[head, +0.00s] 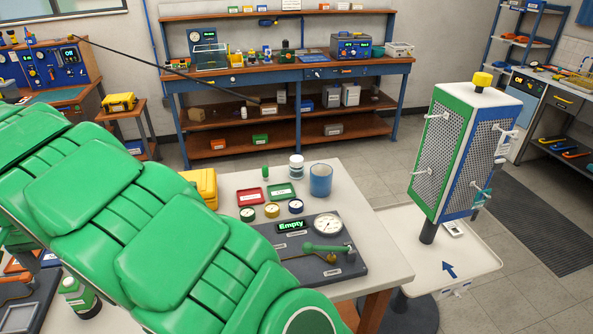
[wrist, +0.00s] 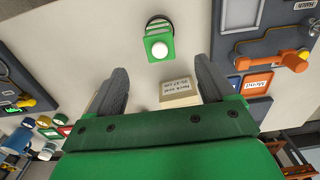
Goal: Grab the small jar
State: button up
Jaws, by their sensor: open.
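A small white jar (head: 296,167) with a lid stands on the white table near its back edge, beside a blue cup (head: 320,180). A green bottle with a white cap (head: 80,297) stands on the white surface at the lower left. What looks like the same bottle shows in the wrist view (wrist: 158,48), ahead of my gripper. My gripper (wrist: 160,70) is open, its dark fingers apart with nothing held. A small pale labelled box (wrist: 179,94) shows between and below the fingers. In the head view my gripper is hidden behind my green arm.
The white table also holds red and green trays (head: 280,191), several small round gauges (head: 271,210), a yellow case (head: 201,184) and a dark panel with a dial (head: 327,224). A green-and-blue mesh cabinet (head: 462,150) stands right. Grey panels flank the bare strip in the wrist view.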

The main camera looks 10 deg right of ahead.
notch_tip(320, 180, up, 5)
jog(key=w+d+f+m+t+y, duration=0.1)
jog(key=w+d+m, duration=0.4)
jog(key=w, duration=0.3)
jog(key=w+d+m+y, duration=0.1)
jog(key=w+d+m, duration=0.45)
jog(key=w, duration=0.25)
jog(key=m+t+h, duration=0.2)
jog(key=m+t, duration=0.6)
jog(key=m, duration=1.7)
send_over(297, 159)
jog(key=s, duration=0.4)
jog(key=f, duration=1.2)
jog(key=shift+w+f, duration=0.25)
jog(key=shift+w, duration=0.05)
jog(key=shift+x, duration=3.8)
